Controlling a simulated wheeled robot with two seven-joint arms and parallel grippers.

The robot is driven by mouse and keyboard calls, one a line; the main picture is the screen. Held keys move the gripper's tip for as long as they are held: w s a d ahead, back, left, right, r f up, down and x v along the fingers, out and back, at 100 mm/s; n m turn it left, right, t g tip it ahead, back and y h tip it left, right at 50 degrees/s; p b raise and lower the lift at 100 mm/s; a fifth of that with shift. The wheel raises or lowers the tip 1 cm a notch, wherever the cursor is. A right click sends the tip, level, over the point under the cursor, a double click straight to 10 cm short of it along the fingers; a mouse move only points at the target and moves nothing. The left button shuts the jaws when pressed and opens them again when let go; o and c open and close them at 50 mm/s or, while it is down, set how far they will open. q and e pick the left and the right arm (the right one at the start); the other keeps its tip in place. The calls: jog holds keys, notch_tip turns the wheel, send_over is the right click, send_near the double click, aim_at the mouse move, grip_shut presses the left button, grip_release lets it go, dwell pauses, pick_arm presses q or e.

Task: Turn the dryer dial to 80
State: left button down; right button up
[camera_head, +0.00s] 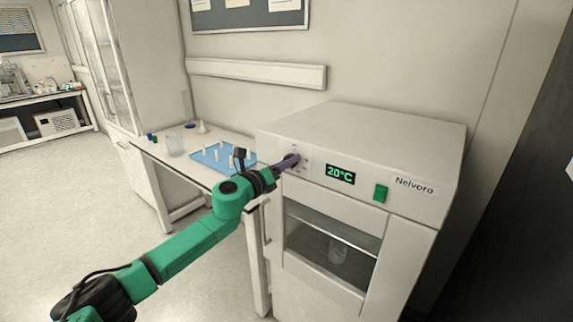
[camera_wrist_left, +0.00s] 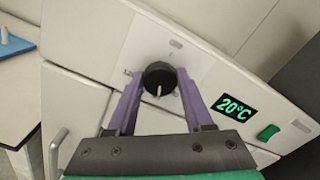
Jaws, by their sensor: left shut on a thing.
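The white dryer (camera_head: 370,125) stands against the wall. Its display (camera_head: 341,174) reads 20°C. In the left wrist view the black round dial (camera_wrist_left: 160,78) sits on a pale plate of the front panel, and its white mark points down in the picture. My left gripper (camera_head: 292,161) is shut on the dial, with one purple finger on each side of it (camera_wrist_left: 158,88). In the head view the dial is mostly hidden by the gripper. The display also shows in the left wrist view (camera_wrist_left: 237,107). My right gripper is not in view.
A green switch (camera_head: 381,193) is right of the display. The dryer's glass door (camera_head: 330,245) is below, with a glass vessel behind it. A white table (camera_head: 190,165) with a blue tray (camera_head: 215,157) and a beaker (camera_head: 175,146) stands to the left. The floor at left is clear.

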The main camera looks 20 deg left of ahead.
pick_arm(q)
jog(key=shift+f+m, duration=0.15)
jog(key=shift+m, duration=0.15)
jog(key=shift+c, duration=1.5)
grip_release()
jog(key=b+v, duration=0.6)
jog(key=v, duration=0.8)
jog(key=shift+s+b, duration=0.25)
jog(key=shift+b, duration=0.15)
